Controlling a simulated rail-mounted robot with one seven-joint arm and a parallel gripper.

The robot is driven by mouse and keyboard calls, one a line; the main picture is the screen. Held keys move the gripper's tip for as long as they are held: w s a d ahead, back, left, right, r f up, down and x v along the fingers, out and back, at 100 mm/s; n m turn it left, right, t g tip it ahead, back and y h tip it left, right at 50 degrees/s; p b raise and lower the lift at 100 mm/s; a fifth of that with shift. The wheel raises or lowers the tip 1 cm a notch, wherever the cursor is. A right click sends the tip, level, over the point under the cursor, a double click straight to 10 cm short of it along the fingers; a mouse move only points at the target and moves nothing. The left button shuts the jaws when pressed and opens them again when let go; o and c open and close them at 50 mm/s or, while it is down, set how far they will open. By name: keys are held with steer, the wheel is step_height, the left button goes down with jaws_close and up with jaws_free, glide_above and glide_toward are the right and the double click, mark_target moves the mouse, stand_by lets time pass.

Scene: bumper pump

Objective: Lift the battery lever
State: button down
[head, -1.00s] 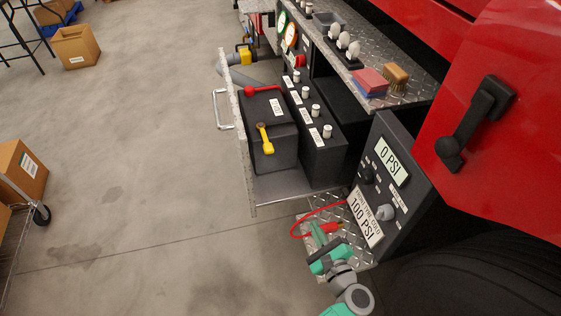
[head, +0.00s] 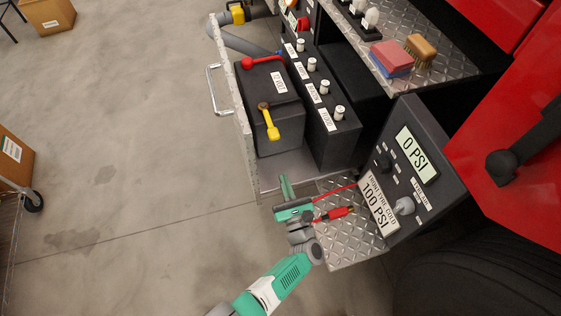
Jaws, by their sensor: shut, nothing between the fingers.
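A black battery box (head: 275,100) sits in the pulled-out drawer. A yellow lever (head: 268,122) is on its near part, angled down toward the near side. A red lever (head: 262,62) lies across its far part. I cannot tell from the picture which one the task calls the battery lever. My gripper (head: 285,184) is shut and empty, at the drawer's near end. In the picture it is below the yellow lever and clear of it.
The drawer's front panel (head: 238,105) with its handle (head: 214,90) stands left of the battery. A switch block (head: 325,120) is to the right. The gauge panel (head: 405,165) reads 0 PSI. A red connector (head: 334,214) with a cable lies on the tread plate (head: 350,240).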

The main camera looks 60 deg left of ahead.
mark_target(270, 124)
steer(key=w+a+r+b, duration=0.1)
steer(key=a+r+b, duration=0.1)
steer(key=a+r, duration=0.4)
steer(key=a, duration=0.2)
steer(key=shift+w+a, duration=0.2)
steer(key=shift+a, duration=0.15)
steer(key=shift+r, duration=0.15)
